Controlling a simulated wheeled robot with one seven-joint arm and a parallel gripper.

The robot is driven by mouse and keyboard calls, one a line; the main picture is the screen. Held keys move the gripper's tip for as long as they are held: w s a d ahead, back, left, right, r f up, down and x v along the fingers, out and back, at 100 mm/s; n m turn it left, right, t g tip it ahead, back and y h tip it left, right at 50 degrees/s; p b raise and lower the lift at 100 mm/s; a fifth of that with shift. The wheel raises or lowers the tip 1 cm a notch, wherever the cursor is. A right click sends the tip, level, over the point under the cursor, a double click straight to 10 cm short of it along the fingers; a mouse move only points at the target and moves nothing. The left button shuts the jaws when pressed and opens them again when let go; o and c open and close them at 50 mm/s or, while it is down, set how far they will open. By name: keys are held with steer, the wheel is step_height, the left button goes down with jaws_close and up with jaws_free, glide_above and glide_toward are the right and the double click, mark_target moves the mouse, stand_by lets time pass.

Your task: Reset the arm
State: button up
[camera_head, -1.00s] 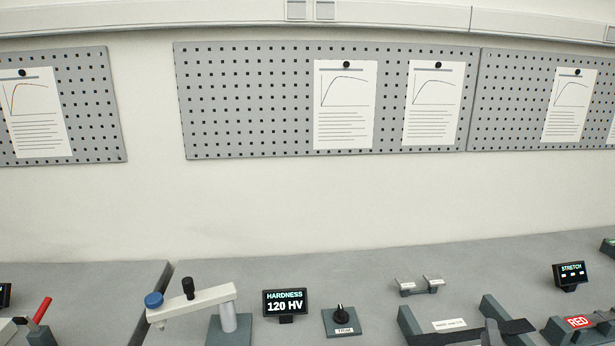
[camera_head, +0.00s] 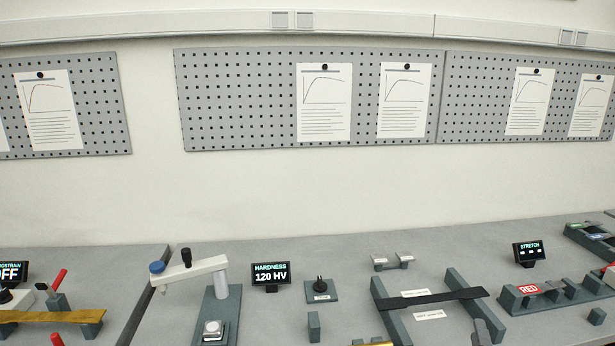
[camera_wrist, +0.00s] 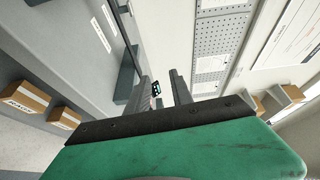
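My gripper (camera_wrist: 160,76) shows in the wrist view, with two dark fingers standing apart beyond a dark bar and a green body. The gap between the fingers is empty, and a small lit display shows through it in the distance. The wrist view is turned on its side, with the wall to the right and grey furniture to the left. I cannot make out my gripper in the head view.
The bench (camera_head: 335,248) holds a hardness tester (camera_head: 195,270), a hardness display (camera_head: 271,274) reading 120 HV, a knob box (camera_head: 321,291), a rack with a dark strip (camera_head: 430,299), a red-labelled rack (camera_head: 530,290) and a stretch display (camera_head: 529,253). Cardboard boxes (camera_wrist: 28,97) sit at left in the wrist view.

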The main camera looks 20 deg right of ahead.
steer(key=s+a+f+n+g+y, duration=0.1)
steer(key=a+f+n+g+y, duration=0.1)
steer(key=a+f+n+y, duration=0.45)
steer(key=a+f+n+g+y, duration=0.1)
steer(key=a+f+g+y, duration=0.3)
steer(key=f, duration=0.6)
steer(key=s+a+f+n+g+y, duration=0.1)
steer(key=s+a+f+n+g, duration=0.15)
steer(key=s+a, duration=0.35)
steer(key=s+a+f+n+g+y, duration=0.1)
steer(key=s+a+g+y, duration=0.15)
steer(key=s, duration=0.45)
steer(key=w+a+r+n+g+h+b, duration=0.35)
steer(key=w+r+n, duration=0.3)
steer(key=r, duration=0.35)
steer(key=w+a+r+n+t, duration=0.1)
steer(key=w+a+r+n, duration=0.1)
steer(key=a, duration=0.5)
steer(key=w+a+r+n+t, duration=0.2)
steer(key=w+a+n, duration=0.3)
steer(key=w+a, duration=0.2)
steer(key=shift+a+r+b, duration=0.25)
steer(key=shift+a+b, duration=0.15)
steer(key=shift+a, duration=0.3)
steer(key=shift+t, duration=0.25)
